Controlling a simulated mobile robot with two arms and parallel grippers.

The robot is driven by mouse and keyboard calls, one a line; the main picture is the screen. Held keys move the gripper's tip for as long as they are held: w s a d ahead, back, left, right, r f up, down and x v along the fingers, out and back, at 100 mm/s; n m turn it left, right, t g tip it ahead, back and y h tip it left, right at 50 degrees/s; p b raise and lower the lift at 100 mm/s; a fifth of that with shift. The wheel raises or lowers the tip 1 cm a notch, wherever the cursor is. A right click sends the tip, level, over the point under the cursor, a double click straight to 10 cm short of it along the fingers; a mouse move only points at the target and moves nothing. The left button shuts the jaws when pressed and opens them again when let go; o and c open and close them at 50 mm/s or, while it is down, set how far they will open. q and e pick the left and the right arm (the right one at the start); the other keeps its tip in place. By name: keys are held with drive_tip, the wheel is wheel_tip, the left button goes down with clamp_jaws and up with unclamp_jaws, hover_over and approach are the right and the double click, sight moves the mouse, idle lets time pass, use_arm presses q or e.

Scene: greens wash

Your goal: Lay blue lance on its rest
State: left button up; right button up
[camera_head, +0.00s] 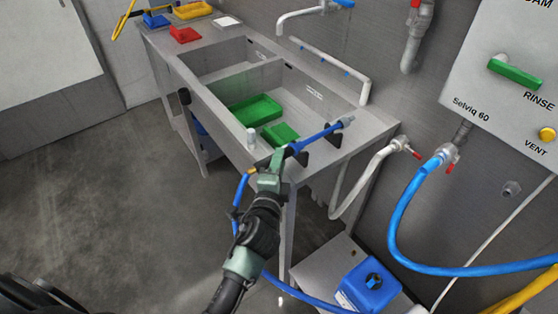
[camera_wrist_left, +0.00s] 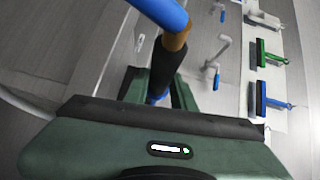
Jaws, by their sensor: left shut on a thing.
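My left gripper (camera_head: 277,160) is at the near right corner of the sink bench, shut on the blue lance (camera_head: 318,136). The lance's wand points right and away toward the wall, ending in a grey nozzle. The rest is a pair of black brackets (camera_head: 334,139) on the bench rim. The wand passes over them; I cannot tell whether it touches them. In the left wrist view, the lance (camera_wrist_left: 160,12) shows blue, with a brown band and black section, between my left gripper's green jaws. My right gripper is not in view.
The steel bench (camera_head: 225,119) has a basin with green trays (camera_head: 254,110). Red (camera_head: 185,35) and yellow (camera_head: 193,10) trays stand at its far end. A blue can (camera_head: 368,287) sits low on the right. A thick blue hose (camera_head: 402,222) hangs below the wall panel (camera_head: 510,70). The floor at left is clear.

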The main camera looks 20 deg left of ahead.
use_arm(q)
drive_tip(key=shift+f, duration=0.15)
drive_tip(key=o, duration=0.9)
drive_tip(key=shift+f, duration=0.1)
drive_tip(key=s, duration=0.2)
drive_tip(key=s+b, duration=0.1)
drive_tip(key=s, duration=0.4)
drive_tip(key=shift+s+d+r+b, duration=0.35)
drive_tip(key=shift+s+d, duration=0.05)
